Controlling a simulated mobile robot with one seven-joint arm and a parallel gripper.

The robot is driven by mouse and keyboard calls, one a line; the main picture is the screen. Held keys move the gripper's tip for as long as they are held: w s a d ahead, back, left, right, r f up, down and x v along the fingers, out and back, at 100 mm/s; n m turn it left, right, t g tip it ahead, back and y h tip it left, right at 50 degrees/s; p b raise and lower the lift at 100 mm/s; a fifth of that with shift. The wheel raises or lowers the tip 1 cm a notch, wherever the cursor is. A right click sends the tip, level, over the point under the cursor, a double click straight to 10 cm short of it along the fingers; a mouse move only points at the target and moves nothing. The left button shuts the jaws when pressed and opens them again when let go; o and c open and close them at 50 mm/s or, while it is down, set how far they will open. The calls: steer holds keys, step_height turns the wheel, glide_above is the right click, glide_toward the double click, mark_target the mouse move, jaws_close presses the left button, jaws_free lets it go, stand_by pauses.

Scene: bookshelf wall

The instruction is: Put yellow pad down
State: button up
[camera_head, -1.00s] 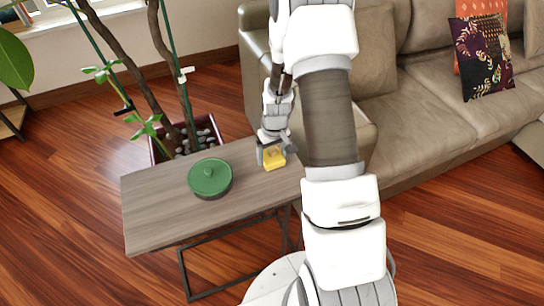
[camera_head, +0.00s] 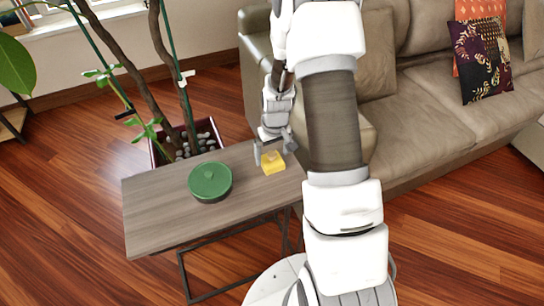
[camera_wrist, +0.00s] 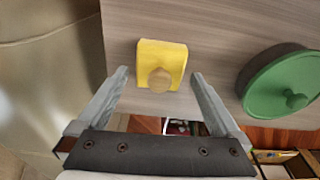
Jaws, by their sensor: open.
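The yellow pad (camera_head: 272,162) rests on the wooden side table (camera_head: 155,208), close to its right end. In the wrist view the yellow pad (camera_wrist: 161,60) is a rounded square block with a round tan knob on it. My gripper (camera_head: 274,154) is just above and behind the pad in the head view. In the wrist view my gripper (camera_wrist: 159,74) has its fingers spread wide, with a gap on both sides of the pad and nothing held between them.
A green lidded pot (camera_head: 210,181) stands on the table left of the pad; it also shows in the wrist view (camera_wrist: 283,87). A planter with stems (camera_head: 208,135) is behind the table. A beige sofa (camera_head: 425,90) is at the right. The table's left part is clear.

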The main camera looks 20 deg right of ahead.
step_height(320, 180, up, 9)
steer(key=s+p, duration=0.1)
steer(key=p, duration=0.1)
step_height(320, 180, up, 15)
steer(key=t, duration=0.2)
glide_above(274, 163)
steer(key=s+a, duration=0.5)
steer(key=s, duration=0.1)
steer(key=s+a+r+t, duration=0.1)
steer(key=s+a+r, duration=0.1)
steer(key=s+r, duration=0.2)
steer(key=s+a+r+t, duration=0.1)
steer(key=s+r, duration=0.4)
steer(key=s, duration=0.6)
steer(key=shift+a+r+m, duration=0.25)
steer(key=shift+a+m, duration=0.05)
steer(key=shift+a, duration=0.45)
steer(key=shift+s+r, duration=0.1)
step_height(274, 163, up, 11)
steer(key=p, duration=1.1)
steer(key=shift+r, duration=0.2)
